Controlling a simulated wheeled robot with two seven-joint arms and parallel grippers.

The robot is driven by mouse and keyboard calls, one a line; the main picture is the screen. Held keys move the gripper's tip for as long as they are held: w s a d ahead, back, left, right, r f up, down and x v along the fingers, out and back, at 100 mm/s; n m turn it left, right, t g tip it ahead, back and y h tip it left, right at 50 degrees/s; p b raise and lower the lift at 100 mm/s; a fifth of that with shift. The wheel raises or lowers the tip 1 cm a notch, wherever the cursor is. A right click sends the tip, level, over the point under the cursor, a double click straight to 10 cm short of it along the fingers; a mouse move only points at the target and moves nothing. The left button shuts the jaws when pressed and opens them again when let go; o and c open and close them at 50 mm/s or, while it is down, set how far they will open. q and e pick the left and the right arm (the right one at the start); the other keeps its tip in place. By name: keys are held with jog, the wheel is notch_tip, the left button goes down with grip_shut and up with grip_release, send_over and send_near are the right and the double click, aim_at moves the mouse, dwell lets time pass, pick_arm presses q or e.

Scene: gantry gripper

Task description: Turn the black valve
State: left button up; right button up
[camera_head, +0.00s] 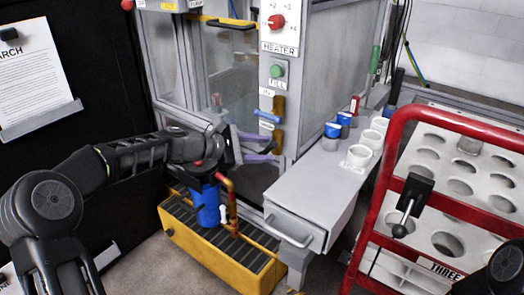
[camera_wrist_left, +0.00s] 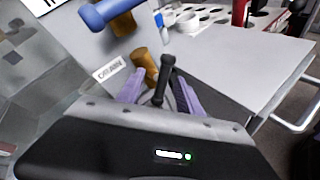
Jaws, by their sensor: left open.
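The black valve shows in the left wrist view as a black handle (camera_wrist_left: 167,76) beside a brass fitting (camera_wrist_left: 145,66) on the grey panel. In the head view I cannot make out the black handle clearly; the lower brass fitting (camera_head: 278,142) shows there. My left gripper (camera_head: 268,147) reaches the panel from the left, with its two purple fingers apart, one above the other. In the left wrist view the fingers (camera_wrist_left: 160,92) stand on either side of the black handle. I cannot tell whether they touch it. My right gripper does not show.
A blue-handled valve (camera_head: 268,117) sits just above on the same panel. A grey bench (camera_head: 310,190) with cups stands right of it. A red-framed rack (camera_head: 385,190) is farther right. A yellow grated tray (camera_head: 190,245) with a blue canister (camera_head: 208,205) lies below my left arm.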

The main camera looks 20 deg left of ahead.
pick_arm(q)
jog(key=shift+c, duration=0.3)
grip_shut()
dwell(0.3)
